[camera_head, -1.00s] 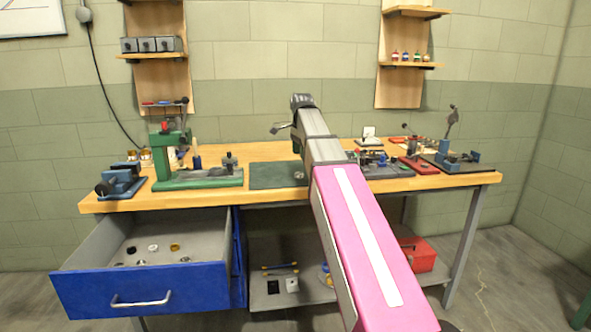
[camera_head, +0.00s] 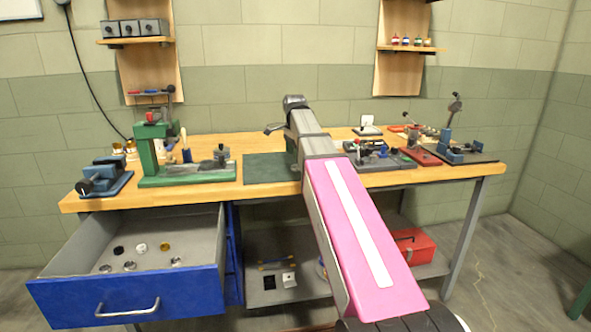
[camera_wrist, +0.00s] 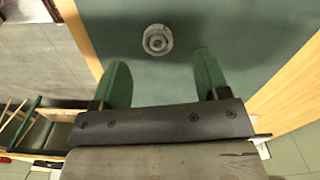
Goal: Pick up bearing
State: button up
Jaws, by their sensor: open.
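The bearing (camera_wrist: 157,40) is a small silver-grey ring with a darker centre. It lies on the dark green mat (camera_wrist: 135,18) in the upper middle of the wrist view. My gripper (camera_wrist: 160,68) is open, with its two green fingers spread apart and nothing between them. In the picture the bearing sits just beyond the fingertips, between their lines; the height gap cannot be told. In the head view the green mat (camera_head: 262,170) lies on the workbench (camera_head: 224,196), and my pink and grey arm reaches over its right side. The arm hides most of my gripper there.
A green press (camera_head: 150,165) and a blue vise (camera_head: 102,178) stand left of the mat; fixtures (camera_head: 378,155) stand to its right. An open blue drawer (camera_head: 130,295) juts out at the left, holding several small rings. A red box (camera_head: 415,246) is on the lower shelf.

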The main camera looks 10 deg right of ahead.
aim_at(296, 166)
notch_tip(296, 166, down, 5)
jog(key=shift+s+d, duration=0.1)
dwell(0.3)
jog(key=c, duration=1)
